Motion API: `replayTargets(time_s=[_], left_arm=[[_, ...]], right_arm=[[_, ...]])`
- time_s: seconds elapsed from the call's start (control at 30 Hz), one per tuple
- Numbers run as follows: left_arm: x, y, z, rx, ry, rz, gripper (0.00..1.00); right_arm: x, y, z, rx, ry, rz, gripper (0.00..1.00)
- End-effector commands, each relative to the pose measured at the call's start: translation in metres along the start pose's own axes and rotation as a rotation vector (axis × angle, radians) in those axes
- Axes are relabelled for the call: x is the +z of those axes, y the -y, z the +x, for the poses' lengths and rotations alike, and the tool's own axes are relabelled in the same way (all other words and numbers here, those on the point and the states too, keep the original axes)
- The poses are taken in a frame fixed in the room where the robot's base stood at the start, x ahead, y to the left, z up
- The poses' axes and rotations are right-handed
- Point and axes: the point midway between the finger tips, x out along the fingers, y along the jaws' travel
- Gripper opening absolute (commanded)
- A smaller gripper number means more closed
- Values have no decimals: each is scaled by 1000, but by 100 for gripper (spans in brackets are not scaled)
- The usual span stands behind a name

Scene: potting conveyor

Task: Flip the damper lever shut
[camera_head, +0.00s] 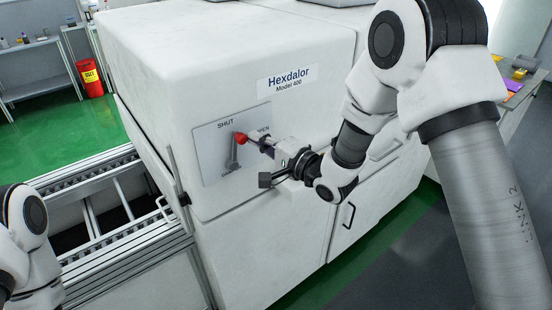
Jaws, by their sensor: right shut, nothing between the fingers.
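The knob sits at the upper part of a grey plate (211,148), near the SHUT and OPEN labels. The lever's exact setting is hard to tell. My right gripper (265,180) is shut and empty, a little below and right of the knob, close to the machine face. Contact with the lever cannot be told. My left arm shows at the lower left edge, but its gripper is out of view.
The white machine (150,50) fills the middle. A metal-framed conveyor (120,262) runs along its left side. A door handle (348,216) is below my right arm. A red bin (91,82) and a shelf (40,75) stand at the far left.

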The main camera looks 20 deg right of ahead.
Motion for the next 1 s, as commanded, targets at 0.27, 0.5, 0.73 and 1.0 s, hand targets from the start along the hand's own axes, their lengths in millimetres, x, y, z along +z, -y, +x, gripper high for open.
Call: replayTargets(time_s=[0.27,0.5,0.73,1.0], left_arm=[[0,0,0,0,0,0,65],[0,0,0,0,0,0,65],[0,0,0,0,0,0,65],[0,0,-1,0,0,0,65]], right_arm=[[14,6,3,26,0,-152,0],[19,7,3,36,1,-206,0],[20,7,3,38,1,-213,0],[19,8,4,38,1,-212,0]])
